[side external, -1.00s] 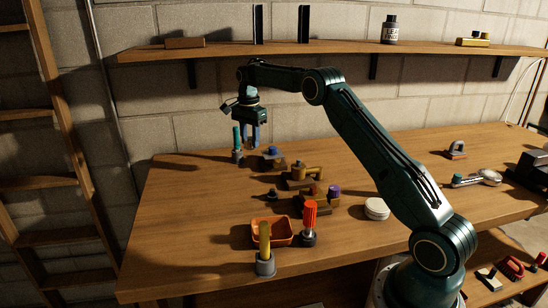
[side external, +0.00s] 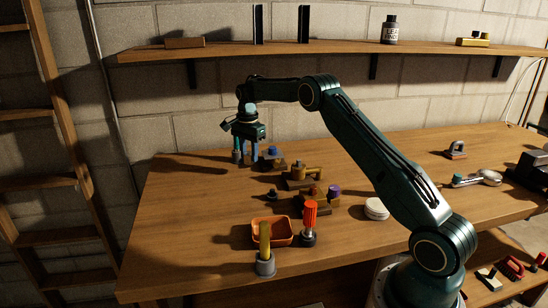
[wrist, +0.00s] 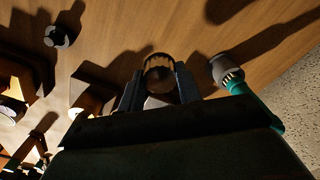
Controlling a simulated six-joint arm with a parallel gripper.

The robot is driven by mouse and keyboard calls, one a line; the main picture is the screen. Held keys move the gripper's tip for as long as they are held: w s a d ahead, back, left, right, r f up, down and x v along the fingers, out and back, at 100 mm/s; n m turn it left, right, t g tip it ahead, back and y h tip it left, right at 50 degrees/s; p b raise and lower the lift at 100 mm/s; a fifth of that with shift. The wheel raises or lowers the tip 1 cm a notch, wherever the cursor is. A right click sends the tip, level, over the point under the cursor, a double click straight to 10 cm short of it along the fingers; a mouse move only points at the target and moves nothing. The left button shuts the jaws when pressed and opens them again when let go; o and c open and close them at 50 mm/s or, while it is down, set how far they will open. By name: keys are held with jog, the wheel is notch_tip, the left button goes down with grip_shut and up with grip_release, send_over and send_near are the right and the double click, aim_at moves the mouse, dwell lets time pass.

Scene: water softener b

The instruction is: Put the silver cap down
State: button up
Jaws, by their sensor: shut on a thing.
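My gripper (side external: 248,159) is low over the far left part of the bench, fingers pointing down, just right of a teal-handled tool (side external: 237,145). In the wrist view my gripper (wrist: 159,82) is shut on a round, shiny, metallic piece, the silver cap (wrist: 160,66), held between the fingertips. The cap mirrors the brown wood. I cannot make the cap out in the side view, and whether it touches the bench is unclear. The teal tool with its grey base (wrist: 226,68) stands close to the right finger in the wrist view.
A blue-topped part (side external: 272,152) sits close right of my gripper. Brass-coloured valve parts (side external: 305,173), an orange tray (side external: 286,232), a red-handled tool (side external: 309,222) and a white round lid (side external: 376,208) stand nearer. The bench's left side is bare.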

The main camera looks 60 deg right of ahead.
aim_at(250, 175)
jog(key=shift+f, duration=2.45)
jog(key=shift+f, duration=0.15)
jog(key=o, duration=1.2)
jog(key=shift+c, duration=0.2)
notch_tip(250, 175, up, 12)
jog(key=shift+r, duration=0.1)
jog(key=shift+r, duration=0.1)
